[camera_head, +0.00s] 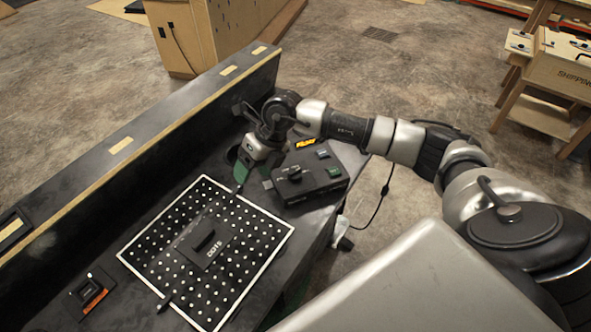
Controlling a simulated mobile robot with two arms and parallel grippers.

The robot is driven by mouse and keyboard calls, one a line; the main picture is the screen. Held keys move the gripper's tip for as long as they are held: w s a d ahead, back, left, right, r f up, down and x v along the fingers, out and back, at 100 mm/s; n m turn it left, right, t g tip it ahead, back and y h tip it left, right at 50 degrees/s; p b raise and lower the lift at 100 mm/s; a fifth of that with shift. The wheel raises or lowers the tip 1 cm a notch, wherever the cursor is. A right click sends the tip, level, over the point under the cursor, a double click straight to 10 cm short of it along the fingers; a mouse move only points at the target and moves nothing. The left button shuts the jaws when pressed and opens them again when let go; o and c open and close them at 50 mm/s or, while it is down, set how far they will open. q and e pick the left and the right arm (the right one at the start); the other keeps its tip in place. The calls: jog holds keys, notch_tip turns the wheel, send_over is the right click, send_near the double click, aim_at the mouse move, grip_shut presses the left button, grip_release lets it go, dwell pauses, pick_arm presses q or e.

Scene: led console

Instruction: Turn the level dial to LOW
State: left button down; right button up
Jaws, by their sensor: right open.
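A black console box (318,182) stands near the right end of the dark bench. On its top is a dark knob (291,172) with a greenish patch, which looks like a dial; its label and pointer are too small to read. My right gripper (252,178) comes down just left of the box, open, with nothing seen between its fingers. It appears apart from the knob. My left gripper is not in view.
A small black switch with orange (91,292) is at lower left. A raised ledge (125,146) runs behind the bench. A cable (378,208) hangs off the right edge.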

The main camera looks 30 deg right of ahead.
aim_at(296, 172)
jog(key=d+r+m+g+h, duration=0.1)
jog(key=d+h, duration=0.4)
jog(key=d, duration=0.7)
jog(key=f, duration=0.3)
jog(key=f+p, duration=0.1)
jog(key=f, duration=0.2)
jog(key=w+f, duration=0.1)
jog(key=f, duration=0.3)
jog(key=shift+f+p, duration=0.1)
jog(key=shift+p, duration=0.2)
jog(key=c, duration=0.9)
